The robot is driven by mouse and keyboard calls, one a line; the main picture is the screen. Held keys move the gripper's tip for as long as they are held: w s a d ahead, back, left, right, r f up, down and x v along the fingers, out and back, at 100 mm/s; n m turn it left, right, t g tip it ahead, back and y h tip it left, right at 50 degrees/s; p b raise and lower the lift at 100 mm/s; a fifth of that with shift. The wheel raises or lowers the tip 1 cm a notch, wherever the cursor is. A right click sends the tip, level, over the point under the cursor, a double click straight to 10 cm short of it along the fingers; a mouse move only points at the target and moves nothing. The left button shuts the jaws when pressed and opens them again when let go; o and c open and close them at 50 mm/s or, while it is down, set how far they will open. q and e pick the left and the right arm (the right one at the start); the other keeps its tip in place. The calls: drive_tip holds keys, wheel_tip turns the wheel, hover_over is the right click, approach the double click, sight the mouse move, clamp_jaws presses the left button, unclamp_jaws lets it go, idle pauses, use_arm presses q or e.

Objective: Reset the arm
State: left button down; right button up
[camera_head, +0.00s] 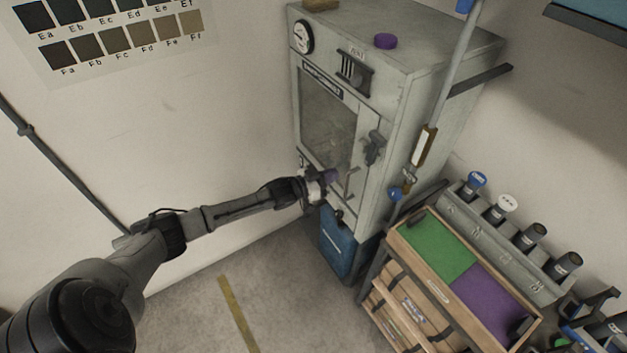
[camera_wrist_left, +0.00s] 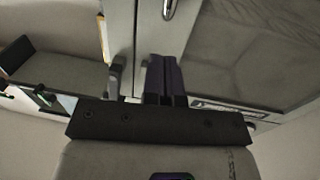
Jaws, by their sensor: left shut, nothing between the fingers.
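My left arm reaches in from the left in the head view. Its gripper (camera_head: 334,177) is close in front of the lower door of a grey cabinet (camera_head: 395,150). In the left wrist view the gripper's dark purple fingers (camera_wrist_left: 164,78) are together and hold nothing. The cabinet's window and metal handle (camera_wrist_left: 169,8) show just beyond them; I cannot tell whether the fingers touch the door. My right gripper is not in view; a dark arm-like part shows at the lower right edge.
A blue bin (camera_head: 343,243) stands below the cabinet. A wooden cart (camera_head: 420,300) with a green and a purple panel stands to the right. Behind it, a grey rack (camera_head: 505,243) holds several capped bottles. A pipe with a valve runs beside the cabinet. The floor at lower left is clear.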

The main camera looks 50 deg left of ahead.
use_arm(q)
drive_tip(key=shift+d+v, duration=0.15)
drive_tip(key=shift+v, duration=1.3)
drive_tip(key=shift+d+v, duration=0.15)
drive_tip(key=shift+v, duration=1.25)
wheel_tip(320, 180, down, 6)
drive_tip(key=s+a+m+g+y, duration=0.2)
drive_tip(key=s+g+y, duration=0.1)
drive_tip(key=g+y, duration=0.3)
drive_tip(key=s+d+r+n+g, duration=0.1)
drive_tip(key=s+d+r+g, duration=0.15)
drive_tip(key=s+d, duration=0.7)
drive_tip(key=s+d+r+g, duration=0.2)
drive_tip(key=s+d+g, duration=0.1)
drive_tip(key=s+d, duration=0.7)
drive_tip(key=s+d+f+n+g+h, duration=0.2)
drive_tip(key=s+d+f+g, duration=0.15)
drive_tip(key=s+d, duration=0.45)
wheel_tip(320, 180, up, 22)
drive_tip(key=a+t+p, duration=0.1)
drive_tip(key=a+p, duration=0.1)
drive_tip(key=p, duration=2.1)
drive_tip(key=shift+s+a, duration=0.15)
drive_tip(key=shift+s, duration=0.3)
